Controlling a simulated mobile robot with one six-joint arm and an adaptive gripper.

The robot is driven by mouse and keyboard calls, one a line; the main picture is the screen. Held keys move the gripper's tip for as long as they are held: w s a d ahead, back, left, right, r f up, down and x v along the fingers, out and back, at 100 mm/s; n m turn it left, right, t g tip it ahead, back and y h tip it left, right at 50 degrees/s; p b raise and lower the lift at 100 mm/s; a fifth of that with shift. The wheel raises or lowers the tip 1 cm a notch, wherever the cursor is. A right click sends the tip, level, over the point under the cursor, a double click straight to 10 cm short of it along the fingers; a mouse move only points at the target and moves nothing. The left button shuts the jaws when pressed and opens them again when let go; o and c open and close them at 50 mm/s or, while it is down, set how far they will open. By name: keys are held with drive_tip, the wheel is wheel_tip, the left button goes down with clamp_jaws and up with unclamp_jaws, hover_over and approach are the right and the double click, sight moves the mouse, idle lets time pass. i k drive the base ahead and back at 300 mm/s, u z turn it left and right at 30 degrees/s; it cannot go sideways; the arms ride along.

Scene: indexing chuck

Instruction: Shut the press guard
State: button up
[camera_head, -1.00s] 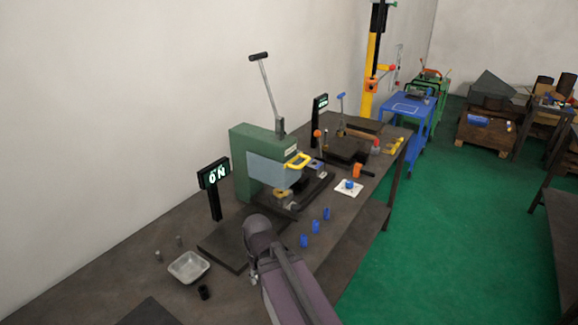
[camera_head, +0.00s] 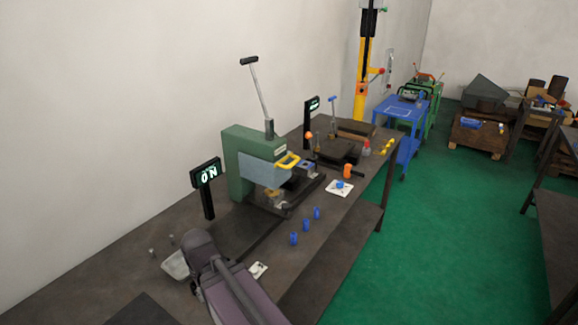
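The green press (camera_head: 238,150) stands on the workbench against the wall, with a long black-handled lever (camera_head: 257,90) rising from it. Its guard is a grey-blue panel (camera_head: 262,174) across the press's front side, with a yellow handle (camera_head: 287,160) at its upper right. Below the panel's lower edge, a brass-coloured part (camera_head: 272,192) and the dark press base show. I cannot tell how far the guard is from its shut position. My arm reaches in from the bottom, left of and nearer than the press; my gripper does not show.
A lit "ON" sign (camera_head: 205,173) stands left of the press. My arm partly covers a metal tray (camera_head: 176,264). A white card (camera_head: 340,188) and orange-ended tool (camera_head: 347,170) lie right of the press.

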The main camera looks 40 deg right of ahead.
sight(270, 175)
drive_tip(key=u, duration=0.1)
drive_tip(key=k, duration=0.9)
drive_tip(key=z, duration=0.6)
drive_tip(key=i, duration=1.05)
